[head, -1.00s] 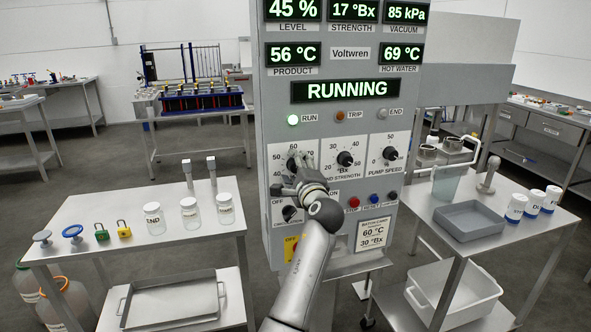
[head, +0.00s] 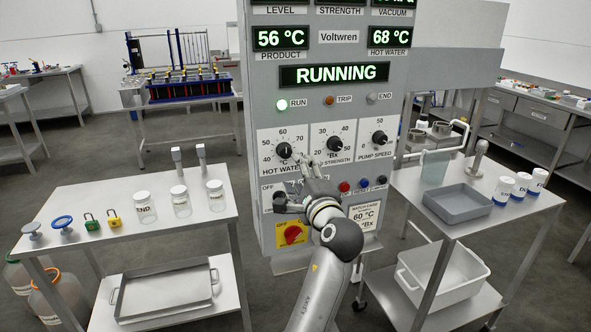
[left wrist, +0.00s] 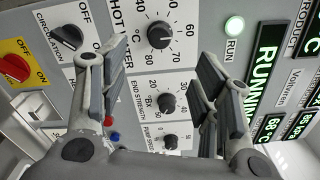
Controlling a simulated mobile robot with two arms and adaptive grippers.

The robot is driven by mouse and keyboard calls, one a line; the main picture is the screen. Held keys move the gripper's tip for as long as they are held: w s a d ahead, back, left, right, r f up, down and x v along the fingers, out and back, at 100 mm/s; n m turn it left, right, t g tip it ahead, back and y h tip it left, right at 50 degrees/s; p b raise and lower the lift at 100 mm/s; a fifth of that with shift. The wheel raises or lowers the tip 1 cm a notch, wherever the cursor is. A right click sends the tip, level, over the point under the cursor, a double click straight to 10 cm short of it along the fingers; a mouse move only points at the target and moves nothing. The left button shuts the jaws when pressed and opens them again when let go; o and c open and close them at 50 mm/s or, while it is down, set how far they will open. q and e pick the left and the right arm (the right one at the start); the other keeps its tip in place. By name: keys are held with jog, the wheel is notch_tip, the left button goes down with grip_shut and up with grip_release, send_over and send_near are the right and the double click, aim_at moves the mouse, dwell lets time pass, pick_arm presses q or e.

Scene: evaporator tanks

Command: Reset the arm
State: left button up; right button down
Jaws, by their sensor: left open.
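The control panel (head: 345,105) stands upright in front of me, with a green-lit RUNNING display (head: 334,74). The black hot water knob (head: 284,150) sits at the left of its row; it also shows in the left wrist view (left wrist: 160,35). My left gripper (head: 298,182) is open and empty, in front of the panel just below this knob. In the left wrist view its fingers (left wrist: 160,78) are spread wide, with the knobs visible between them and nothing held. The arm covers part of the lower panel. My right gripper is not in view.
A left table (head: 90,205) holds jars (head: 181,201), padlocks and valve handles. A right table (head: 455,225) holds a grey tray (head: 457,203) and white bottles. A yellow-backed red switch (head: 292,234) is close to my left arm.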

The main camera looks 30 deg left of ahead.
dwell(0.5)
pick_arm(q)
jog(key=w+d+f+m+h, duration=0.1)
jog(key=w+d+f+h, duration=0.2)
jog(key=f, duration=1)
jog(key=d+f+m+h, duration=0.1)
jog(key=d+f+h, duration=0.3)
jog(key=f, duration=0.9)
jog(key=s+d+f+n+g+h, duration=0.15)
jog(key=s+f, duration=0.35)
jog(key=f, duration=0.6)
jog(key=s+d+f+g+h, duration=0.25)
jog(key=s+f, duration=0.25)
jog(key=f, duration=0.7)
jog(key=s+d+f+n+g+h, duration=0.1)
jog(key=s+f+n+g, duration=0.15)
jog(key=s+f, duration=1.05)
jog(key=s+d+f+n+g+h, duration=0.15)
jog(key=s+f+n, duration=0.25)
jog(key=s+f, duration=0.9)
jog(key=s+a+n+g, duration=0.2)
jog(key=s+n, duration=0.1)
jog(key=s, duration=1.7)
jog(key=shift+s+a+r+g, duration=0.15)
jog(key=shift+a+r+g, duration=0.05)
jog(key=shift+a+g, duration=0.15)
